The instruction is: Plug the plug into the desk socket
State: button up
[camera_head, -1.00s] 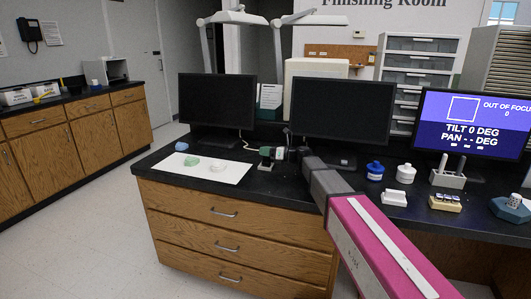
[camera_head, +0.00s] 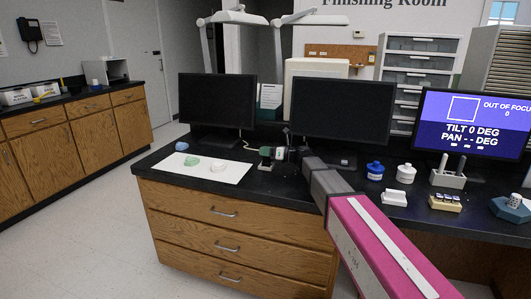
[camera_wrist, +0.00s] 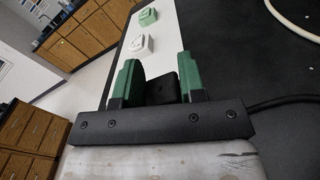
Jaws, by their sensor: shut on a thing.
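My gripper (camera_head: 268,156) is low over the black desk (camera_head: 170,150), to the right of the white sheet. In the wrist view its two green fingers (camera_wrist: 159,76) are shut on a black plug (camera_wrist: 161,91), which sits between them. A black cord (camera_wrist: 285,101) runs off to the right in the wrist view. The plug is too small to make out in the head view.
Two dark monitors stand behind. A blue-lidded jar (camera_head: 375,171) and a white jar (camera_head: 406,173) stand to the right. A pale cable (camera_wrist: 290,22) curves across the desk.

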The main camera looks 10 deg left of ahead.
jog(key=shift+f, duration=0.7)
dwell(0.7)
jog(key=o, duration=1.2)
